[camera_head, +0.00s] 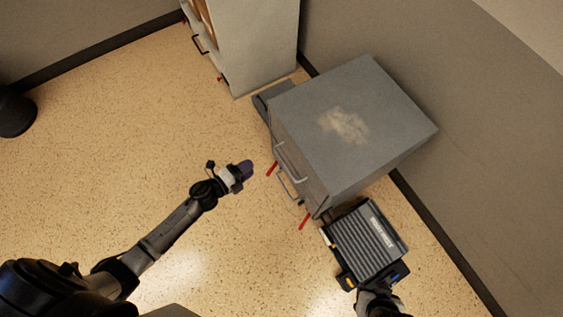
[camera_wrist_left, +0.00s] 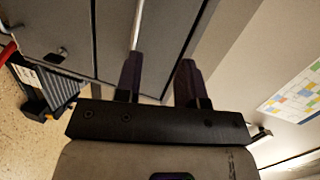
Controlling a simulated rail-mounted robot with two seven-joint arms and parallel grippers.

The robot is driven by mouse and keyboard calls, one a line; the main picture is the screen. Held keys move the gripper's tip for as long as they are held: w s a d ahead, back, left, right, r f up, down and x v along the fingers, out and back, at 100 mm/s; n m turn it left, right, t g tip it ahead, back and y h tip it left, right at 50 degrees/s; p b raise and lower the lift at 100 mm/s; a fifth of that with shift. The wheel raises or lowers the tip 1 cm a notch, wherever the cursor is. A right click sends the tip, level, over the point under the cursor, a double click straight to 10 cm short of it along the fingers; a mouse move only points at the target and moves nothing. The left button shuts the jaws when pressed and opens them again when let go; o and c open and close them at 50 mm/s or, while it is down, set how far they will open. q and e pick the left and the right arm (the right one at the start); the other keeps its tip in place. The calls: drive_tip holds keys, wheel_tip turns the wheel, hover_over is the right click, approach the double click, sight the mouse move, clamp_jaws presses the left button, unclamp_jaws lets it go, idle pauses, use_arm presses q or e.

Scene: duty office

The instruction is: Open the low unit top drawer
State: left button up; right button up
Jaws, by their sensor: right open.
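The low unit (camera_head: 385,125) is a grey cabinet against the wall, with a pale smudge on its top. Its top drawer's bar handle (camera_head: 288,163) is on the front, and a second handle (camera_head: 287,188) shows below it. The drawers look shut. My left gripper (camera_head: 246,169) is in front of the unit, a short way left of the handles. In the left wrist view its two fingers (camera_wrist_left: 159,80) are apart with nothing between them. A pale handle bar (camera_wrist_left: 137,25) lies in line with the left finger; contact cannot be told. My right gripper (camera_head: 378,300) is at the bottom edge, its fingers unclear.
A dark ribbed box (camera_head: 366,240) stands beside the low unit, just above my right gripper. Red bars (camera_head: 304,220) stick out near the unit's front. A taller pale cabinet (camera_head: 258,45) stands behind. A black bin (camera_head: 15,113) is at far left. The speckled floor between is clear.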

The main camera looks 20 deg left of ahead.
sight(282, 159)
use_arm(q)
drive_tip(key=shift+w+d+f+m+g+h+b, duration=0.25)
drive_tip(key=shift+w+d+f+m+b, duration=0.2)
drive_tip(key=shift+w+d+f+b, duration=0.8)
drive_tip(key=shift+w+d+f+m+g+h+b, duration=0.15)
drive_tip(key=shift+w+d+f+m+h+b, duration=0.4)
drive_tip(key=shift+w+d, duration=1.25)
drive_tip(key=shift+w+d+f+m+g+h+b, duration=0.1)
drive_tip(key=shift+w+d+f+m+g+b, duration=0.15)
drive_tip(key=shift+w+d+f+b, duration=1.3)
drive_tip(key=shift+w+a+r+p, duration=0.4)
drive_tip(key=shift+w+a+p, duration=0.1)
drive_tip(key=shift+p, duration=0.1)
clamp_jaws()
